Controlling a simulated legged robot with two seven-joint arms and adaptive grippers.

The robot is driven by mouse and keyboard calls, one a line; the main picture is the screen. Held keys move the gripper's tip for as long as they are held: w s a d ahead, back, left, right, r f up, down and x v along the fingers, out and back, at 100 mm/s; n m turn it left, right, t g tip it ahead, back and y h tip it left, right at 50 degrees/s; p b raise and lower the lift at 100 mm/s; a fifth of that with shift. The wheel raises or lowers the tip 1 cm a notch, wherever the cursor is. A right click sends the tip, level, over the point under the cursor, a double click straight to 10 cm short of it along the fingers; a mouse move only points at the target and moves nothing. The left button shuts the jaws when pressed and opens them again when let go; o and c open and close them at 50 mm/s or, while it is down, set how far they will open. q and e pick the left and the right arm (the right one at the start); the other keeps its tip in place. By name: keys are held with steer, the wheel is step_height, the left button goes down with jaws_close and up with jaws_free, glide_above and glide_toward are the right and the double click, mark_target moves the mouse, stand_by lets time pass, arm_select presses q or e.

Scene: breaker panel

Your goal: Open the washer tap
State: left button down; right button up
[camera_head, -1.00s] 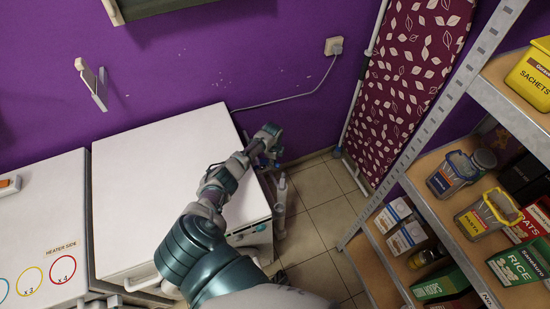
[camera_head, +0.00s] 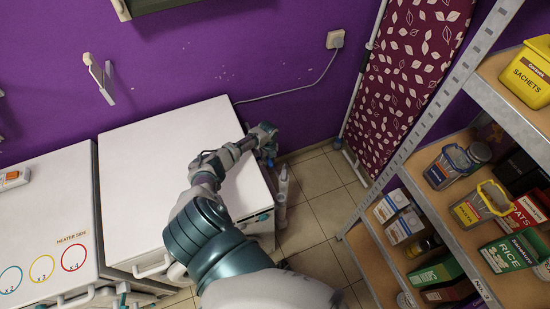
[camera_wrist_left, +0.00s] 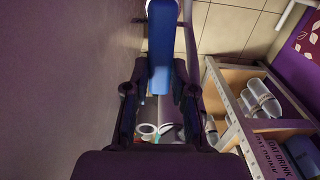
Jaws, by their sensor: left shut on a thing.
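A blue handle (camera_wrist_left: 160,45), apparently the washer tap's, stands between the fingers of my left gripper in the left wrist view. My left gripper (camera_wrist_left: 158,78) is shut on it. In the head view my left gripper (camera_head: 266,139) is at the right edge of the white washer (camera_head: 165,140), beside the wall. My arm reaches across the washer's top.
A shelf rack (camera_head: 375,255) with jars and boxes and a leaf-patterned ironing board (camera_head: 405,75) stand farther right. A cable runs along the purple wall (camera_head: 230,50) to a socket (camera_head: 335,39).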

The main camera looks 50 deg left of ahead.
arm_select(q)
steer(key=shift+s+a+m, duration=0.3)
steer(key=shift+a, duration=0.1)
arm_select(e)
steer(key=shift+s+r, duration=0.1)
steer(key=shift+s, duration=0.15)
arm_select(q)
steer(key=c, duration=1.1)
jaws_free()
steer(key=shift+f, duration=0.1)
steer(key=shift+o, duration=0.7)
steer(key=shift+w+a+f, duration=0.1)
steer(key=shift+w, duration=0.05)
steer(key=shift+w+a+f, duration=0.1)
steer(key=shift+a, duration=0.05)
steer(key=shift+r, duration=0.25)
step_height(320, 180, up, 11)
steer(key=shift+a, duration=0.25)
arm_select(e)
steer(key=shift+a+r, duration=0.15)
steer(key=shift+a, duration=0.1)
